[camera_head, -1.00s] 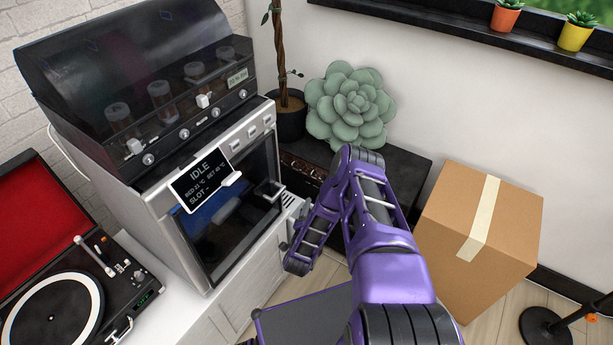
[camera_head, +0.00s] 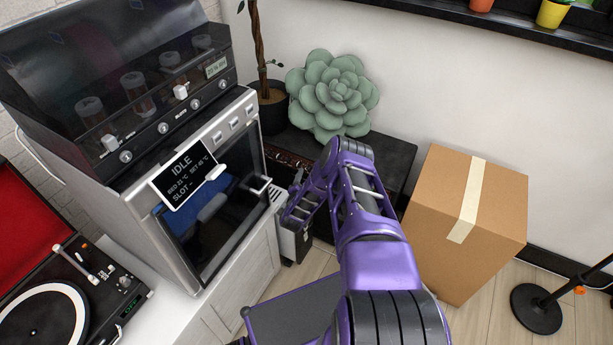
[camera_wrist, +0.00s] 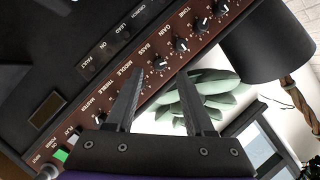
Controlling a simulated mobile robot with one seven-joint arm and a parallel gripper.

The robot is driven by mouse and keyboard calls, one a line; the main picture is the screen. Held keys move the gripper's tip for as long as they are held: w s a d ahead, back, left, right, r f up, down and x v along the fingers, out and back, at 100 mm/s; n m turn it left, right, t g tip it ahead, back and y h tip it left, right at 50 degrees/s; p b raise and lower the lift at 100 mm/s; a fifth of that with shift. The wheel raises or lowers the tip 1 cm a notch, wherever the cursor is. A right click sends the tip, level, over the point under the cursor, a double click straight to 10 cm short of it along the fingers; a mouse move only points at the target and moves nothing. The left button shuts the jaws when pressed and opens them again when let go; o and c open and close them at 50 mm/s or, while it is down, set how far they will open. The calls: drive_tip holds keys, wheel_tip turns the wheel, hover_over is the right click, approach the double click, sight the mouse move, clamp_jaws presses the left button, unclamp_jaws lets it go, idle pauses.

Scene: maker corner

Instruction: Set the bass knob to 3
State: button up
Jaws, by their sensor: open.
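The bass knob (camera_wrist: 158,63) is a small black knob with a white scale around it, on the brown panel (camera_wrist: 190,30) of a black amplifier. In the wrist view it lies just beyond and between the tips of my gripper (camera_wrist: 161,73), which is open and empty. I cannot tell its setting or whether a finger touches it. The gain knob (camera_wrist: 181,44) is beside it, up and right. The middle and treble knobs are largely hidden by my left finger. In the head view the amplifier (camera_head: 392,158) stands low against the wall, its panel mostly hidden.
A silver oven-like machine (camera_head: 205,215) is at left. A cardboard box (camera_head: 430,215) is close on the right. Some bare floor (camera_head: 310,265) shows between.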

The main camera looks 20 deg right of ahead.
sight(307, 170)
drive_tip(key=shift+b+x, duration=0.4)
drive_tip(key=shift+x, duration=1.55)
drive_tip(key=shift+c, duration=0.2)
clamp_jaws()
